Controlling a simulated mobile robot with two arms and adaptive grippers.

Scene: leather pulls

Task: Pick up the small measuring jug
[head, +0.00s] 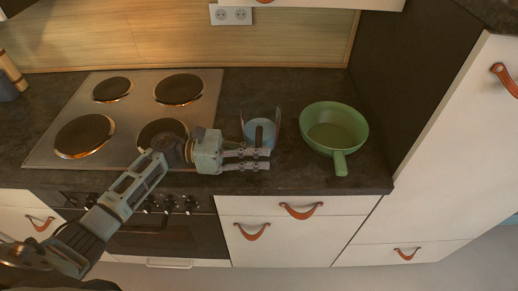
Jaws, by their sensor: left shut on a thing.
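The small measuring jug (260,130) is pale blue, with what look like darker or see-through sides. It is at the counter's middle, between the hob and the green pan. My left gripper (265,158) reaches in from the left, with its fingers pointing right at the near side of the jug. It is shut on the jug; the fingers hide its lower front. I cannot tell whether the jug's base touches the counter. My right gripper is not in view.
A green pan (334,128) stands right of the jug, its handle toward the front edge. The steel hob (131,105) is on the left. A dark tall side panel (400,80) bounds the counter (290,176) on the right. A wall socket (230,15) is behind.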

